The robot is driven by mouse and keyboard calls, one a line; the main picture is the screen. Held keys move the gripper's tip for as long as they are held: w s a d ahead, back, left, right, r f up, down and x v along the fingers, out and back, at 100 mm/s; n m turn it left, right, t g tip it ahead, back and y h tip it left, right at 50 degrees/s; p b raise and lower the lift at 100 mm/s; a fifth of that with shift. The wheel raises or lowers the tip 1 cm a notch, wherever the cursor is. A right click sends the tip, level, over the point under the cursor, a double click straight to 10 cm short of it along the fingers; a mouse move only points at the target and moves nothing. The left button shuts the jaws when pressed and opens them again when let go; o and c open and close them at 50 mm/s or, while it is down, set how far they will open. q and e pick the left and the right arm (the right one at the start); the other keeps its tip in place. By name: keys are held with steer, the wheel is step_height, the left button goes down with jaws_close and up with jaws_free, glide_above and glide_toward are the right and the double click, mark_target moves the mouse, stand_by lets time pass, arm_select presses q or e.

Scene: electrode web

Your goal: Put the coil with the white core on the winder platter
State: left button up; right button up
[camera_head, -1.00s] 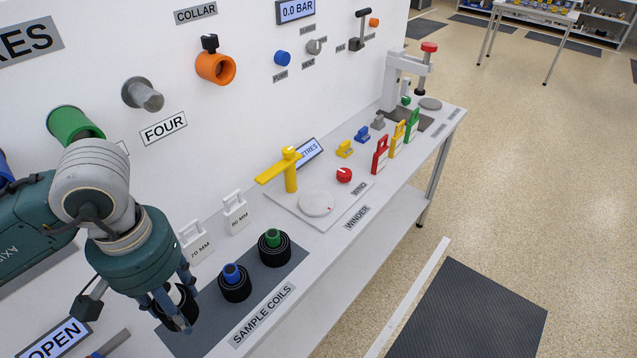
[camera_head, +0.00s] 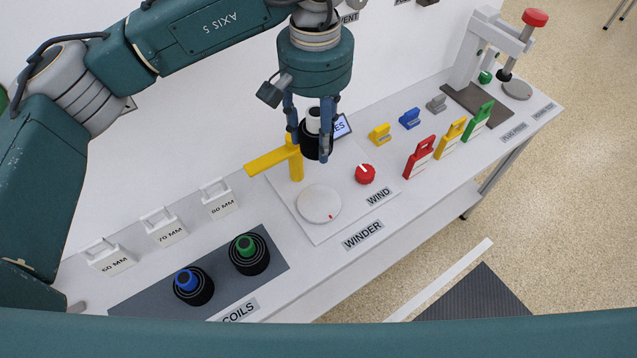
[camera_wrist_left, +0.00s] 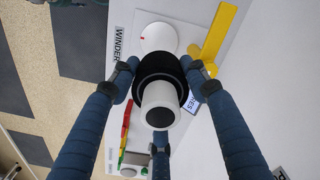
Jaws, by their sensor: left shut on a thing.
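The coil with the white core (camera_head: 313,121) is a black roll around a white tube. My left gripper (camera_head: 315,125) is shut on it and holds it in the air, upright, near the winder's yellow arm. The left wrist view shows the white core (camera_wrist_left: 159,105) between the blue fingers. The winder platter (camera_head: 319,204) is a bare white disc with a small red mark, lower in the head view than the coil. It also shows in the wrist view (camera_wrist_left: 158,38), beyond the coil. My right gripper is not in view.
The yellow winder arm (camera_head: 270,160) stands behind the platter, close to the held coil. A red knob (camera_head: 365,173) is to the platter's right. A blue-core coil (camera_head: 187,281) and a green-core coil (camera_head: 245,246) stand on the grey mat (camera_head: 144,303). Coloured tags stand to the right.

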arm_select(q)
step_height(320, 180, down, 8)
steer(key=p, duration=0.5)
glide_above(319, 202)
step_height(319, 202, down, 7)
steer(key=shift+d+f, duration=0.1)
steer(key=shift+s+f, duration=0.1)
steer(key=shift+f, duration=0.3)
step_height(319, 202, down, 4)
steer(key=shift+r+p, duration=0.25)
steer(key=shift+p, duration=0.2)
steer(key=shift+f, duration=0.15)
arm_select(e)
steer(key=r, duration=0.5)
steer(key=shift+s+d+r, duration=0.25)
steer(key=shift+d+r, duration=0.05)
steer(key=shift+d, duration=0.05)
arm_select(q)
steer(key=shift+f+b, duration=0.2)
steer(key=shift+b, duration=0.2)
steer(key=o, duration=1.3)
steer(key=shift+o, duration=0.2)
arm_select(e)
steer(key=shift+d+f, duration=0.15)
arm_select(q)
steer(key=shift+r, duration=0.15)
